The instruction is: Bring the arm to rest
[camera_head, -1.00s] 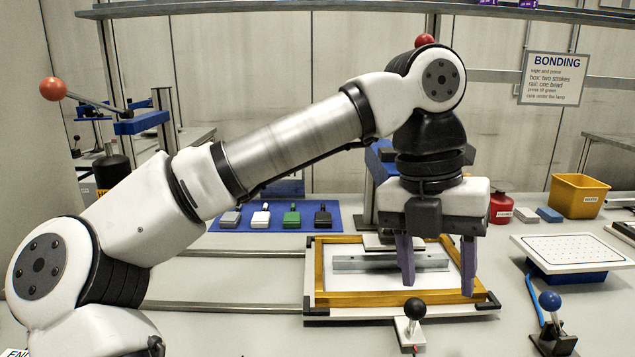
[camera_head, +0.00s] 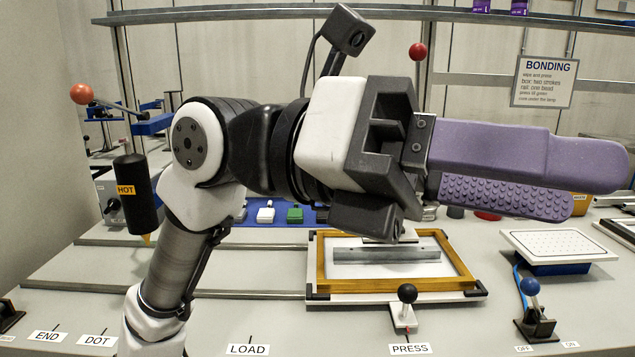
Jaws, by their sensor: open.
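My gripper (camera_head: 575,182) is raised in front of the camera and points to the right, above the bench. Its two long purple fingers are apart, one seen above and partly in front of the other, with nothing visible between them. My arm rises from the lower left, bends at the upper left and runs right to the gripper. The gripper hides part of the back of the bench and touches nothing that I can see.
A wooden frame (camera_head: 319,264) with a grey metal rail (camera_head: 385,256) lies below the gripper. A black-knobbed lever (camera_head: 407,294), a blue-knobbed lever (camera_head: 530,287) and a white perforated plate (camera_head: 560,244) stand nearby. A black cylinder marked HOT (camera_head: 138,208) is at left, close to my arm.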

